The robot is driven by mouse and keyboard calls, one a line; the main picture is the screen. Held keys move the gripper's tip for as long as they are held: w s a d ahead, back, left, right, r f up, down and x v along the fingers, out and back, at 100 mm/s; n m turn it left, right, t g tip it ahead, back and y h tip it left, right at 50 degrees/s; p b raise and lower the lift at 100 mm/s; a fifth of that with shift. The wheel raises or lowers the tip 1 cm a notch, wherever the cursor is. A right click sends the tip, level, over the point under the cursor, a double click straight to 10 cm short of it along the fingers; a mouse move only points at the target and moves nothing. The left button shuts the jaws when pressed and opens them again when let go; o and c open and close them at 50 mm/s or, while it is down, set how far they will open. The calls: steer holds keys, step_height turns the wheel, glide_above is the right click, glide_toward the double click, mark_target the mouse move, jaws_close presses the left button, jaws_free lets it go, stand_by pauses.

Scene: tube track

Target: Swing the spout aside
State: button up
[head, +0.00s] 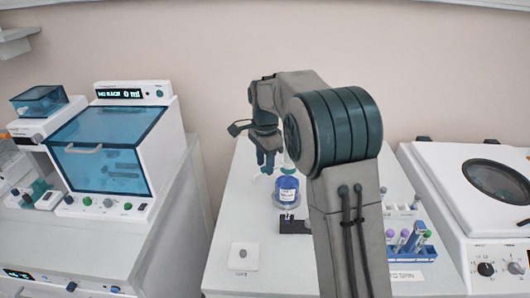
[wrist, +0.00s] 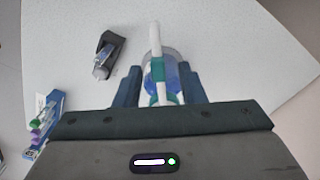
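The spout is a white tube with teal bands (wrist: 155,42), seen in the wrist view. It runs over a clear round vessel with blue contents (wrist: 172,68). In the head view this labelled blue vessel (head: 286,192) stands on the white bench, just below my gripper (head: 266,160). In the wrist view my gripper (wrist: 158,88) has its two dark teal fingers apart, one on each side of the spout. I see gaps beside the spout, and no grip on it. My arm hides part of the bench, and the spout's base is hard to make out.
A black holder with a clear tube (wrist: 108,55) lies close to the vessel. A rack of capped tubes (head: 408,240) stands to the right. A centrifuge (head: 470,185) is further right, and a blue-lidded machine (head: 110,150) stands left. The bench front left holds a small card (head: 243,257).

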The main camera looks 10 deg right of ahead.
step_height(320, 180, up, 14)
steer(key=shift+f, duration=0.15)
stand_by(0.4)
steer(key=s+d+n+t, duration=0.1)
steer(key=s+d+n, duration=0.2)
steer(key=s, duration=0.5)
steer(key=s+d+n+t, duration=0.1)
steer(key=s+d+n, duration=0.25)
steer(key=s, duration=0.35)
steer(key=s+d+f+n, duration=0.1)
steer(key=s+f+n, duration=0.2)
steer(key=s+f, duration=0.2)
steer(key=s+f+n+t, duration=0.1)
steer(key=s+f+n, duration=0.2)
steer(key=s, duration=0.8)
step_height(320, 180, down, 3)
steer(key=shift+s+d+r+n+t, duration=0.15)
steer(key=shift+d+n+t, duration=0.15)
steer(key=shift+d+n, duration=0.05)
stand_by(0.9)
